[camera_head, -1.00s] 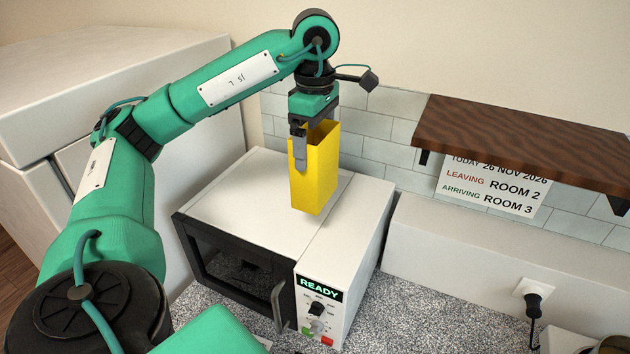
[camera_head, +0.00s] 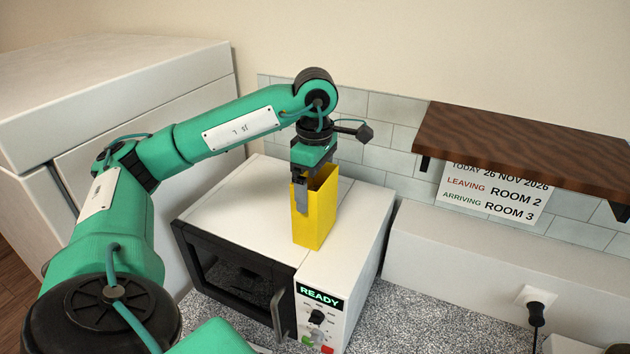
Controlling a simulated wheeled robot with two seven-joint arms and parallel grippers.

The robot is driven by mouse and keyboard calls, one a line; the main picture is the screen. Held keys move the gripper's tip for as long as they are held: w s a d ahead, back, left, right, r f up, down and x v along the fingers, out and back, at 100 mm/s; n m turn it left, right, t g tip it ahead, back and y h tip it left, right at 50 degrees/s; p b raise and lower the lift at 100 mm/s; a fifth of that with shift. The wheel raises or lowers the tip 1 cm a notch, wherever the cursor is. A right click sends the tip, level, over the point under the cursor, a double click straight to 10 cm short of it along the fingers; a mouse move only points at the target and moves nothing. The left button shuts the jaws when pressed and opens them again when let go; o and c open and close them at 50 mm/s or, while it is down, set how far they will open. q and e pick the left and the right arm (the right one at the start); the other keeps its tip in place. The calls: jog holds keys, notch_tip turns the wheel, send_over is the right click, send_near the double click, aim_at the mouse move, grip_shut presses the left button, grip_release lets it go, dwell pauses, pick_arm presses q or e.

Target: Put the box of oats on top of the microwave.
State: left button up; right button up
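The box of oats is a tall yellow box (camera_head: 318,213) with an open top. It is upright over the right part of the top of the white microwave (camera_head: 233,212). Its base looks at or very close to the microwave's top; I cannot tell whether it touches. My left gripper (camera_head: 301,195) points down and is shut on the box's upper left wall, one finger outside and the other hidden by the box. The microwave's dark door is at the front, with a handle and a panel reading READY. My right gripper is not in view.
A brown wooden shelf (camera_head: 520,150) juts from the wall at the right, above a sign (camera_head: 493,192). A white ledge (camera_head: 480,265) with a plugged socket (camera_head: 535,303) runs below. A large white cabinet (camera_head: 110,100) stands left. The microwave's left top is clear.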

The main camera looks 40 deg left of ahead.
pick_arm(q)
jog(key=shift+f+b, duration=0.25)
jog(key=shift+b, duration=0.05)
jog(key=o, duration=1)
jog(key=shift+r, duration=0.1)
jog(key=shift+r, duration=0.1)
jog(key=shift+r+p, duration=1.3)
jog(key=shift+r, duration=4.75)
jog(key=shift+d+f, duration=0.1)
